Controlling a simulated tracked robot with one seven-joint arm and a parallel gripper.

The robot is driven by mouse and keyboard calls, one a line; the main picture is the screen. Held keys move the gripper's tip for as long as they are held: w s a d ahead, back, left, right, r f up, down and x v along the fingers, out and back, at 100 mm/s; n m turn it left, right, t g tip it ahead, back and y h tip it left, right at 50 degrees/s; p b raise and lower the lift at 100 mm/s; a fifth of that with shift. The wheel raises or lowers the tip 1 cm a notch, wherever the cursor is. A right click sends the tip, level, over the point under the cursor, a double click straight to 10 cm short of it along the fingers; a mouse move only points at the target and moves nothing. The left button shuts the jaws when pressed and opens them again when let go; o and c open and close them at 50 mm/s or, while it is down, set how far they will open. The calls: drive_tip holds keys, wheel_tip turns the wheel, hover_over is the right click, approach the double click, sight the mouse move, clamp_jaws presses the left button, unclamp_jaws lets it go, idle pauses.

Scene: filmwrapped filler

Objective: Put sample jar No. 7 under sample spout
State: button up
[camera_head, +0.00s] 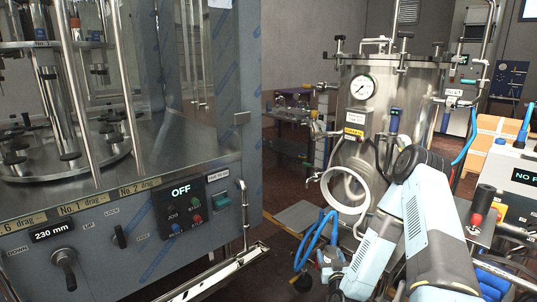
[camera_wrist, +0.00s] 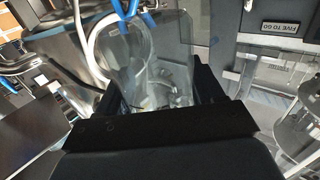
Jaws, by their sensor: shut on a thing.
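In the wrist view, a clear, empty-looking glass jar (camera_wrist: 150,62) sits between the black fingers of my gripper (camera_wrist: 158,88), which is shut on it. No number is readable on the jar, so I cannot tell whether it is No. 7. In the head view, my pale blue arm reaches down at the lower right; I cannot make out the gripper or the jar there. A steel vessel (camera_head: 392,95) with a pressure gauge stands behind the arm. I cannot pick out the sample spout for certain in either view.
A grey machine cabinet (camera_head: 190,190) with a panel reading OFF fills the left. A round metal ring (camera_head: 346,190) fronts the vessel. Blue hoses (camera_head: 315,240) hang near my arm; a blue hose also shows by the jar in the wrist view (camera_wrist: 128,10). Dark floor lies between cabinet and vessel.

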drive_tip(key=w+d+r+h, duration=0.1)
drive_tip(key=w+d+r, duration=0.1)
drive_tip(key=d+r, duration=0.8)
drive_tip(key=s+d+r+m+h, duration=0.1)
drive_tip(key=s+d+r+h, duration=0.1)
drive_tip(key=s+d+r, duration=0.4)
drive_tip(key=s+d+r+m+g+h, duration=0.1)
drive_tip(key=s+d+r+m+h, duration=0.1)
drive_tip(key=d+r, duration=0.7)
drive_tip(key=s+d+r+m+h, duration=0.1)
drive_tip(key=s+d+r, duration=0.4)
drive_tip(key=r, duration=0.4)
drive_tip(key=w+d+f, duration=0.2)
drive_tip(key=w+f, duration=0.1)
drive_tip(key=w, duration=0.1)
drive_tip(key=w+d+f, duration=0.2)
drive_tip(key=w+f, duration=0.1)
drive_tip(key=w, duration=0.2)
drive_tip(key=w+d+f, duration=0.3)
drive_tip(key=w, duration=0.1)
drive_tip(key=shift+w, duration=0.15)
drive_tip(key=shift+w+d+f, duration=0.1)
drive_tip(key=shift+f, duration=0.05)
drive_tip(key=shift+w+f, duration=0.1)
drive_tip(key=shift+f, duration=1.5)
drive_tip(key=shift+f, duration=0.1)
